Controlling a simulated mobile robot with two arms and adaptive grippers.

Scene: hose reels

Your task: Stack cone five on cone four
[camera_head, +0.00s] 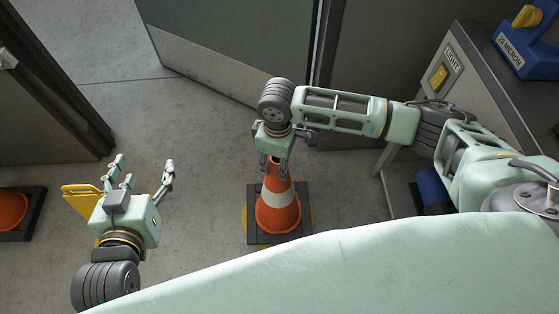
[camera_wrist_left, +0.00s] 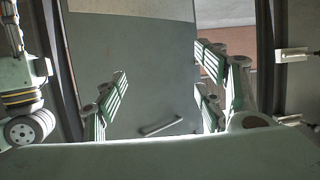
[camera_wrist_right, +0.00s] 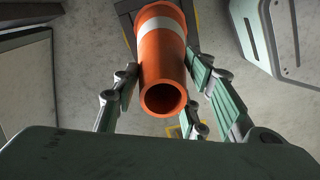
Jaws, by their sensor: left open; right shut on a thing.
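An orange cone (camera_head: 278,211) with a white band and a dark square base is below my right gripper (camera_head: 275,168), which is shut on its upper part. In the right wrist view the cone's open top (camera_wrist_right: 164,99) lies between the fingers. The cone looks upright; I cannot tell whether its base touches the floor. Another orange cone (camera_head: 10,211) on a dark base is partly cut off at the left edge. My left gripper (camera_head: 145,168) is open and empty, apart from both cones. No cone numbers are readable.
A yellow circle (camera_head: 245,228) shows around the held cone's base. A yellow object (camera_head: 80,197) is beside my left gripper. A grey cabinet (camera_head: 440,95) with a light switch and a blue device (camera_head: 527,42) stands at right. Bare floor (camera_head: 200,150) lies between my grippers.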

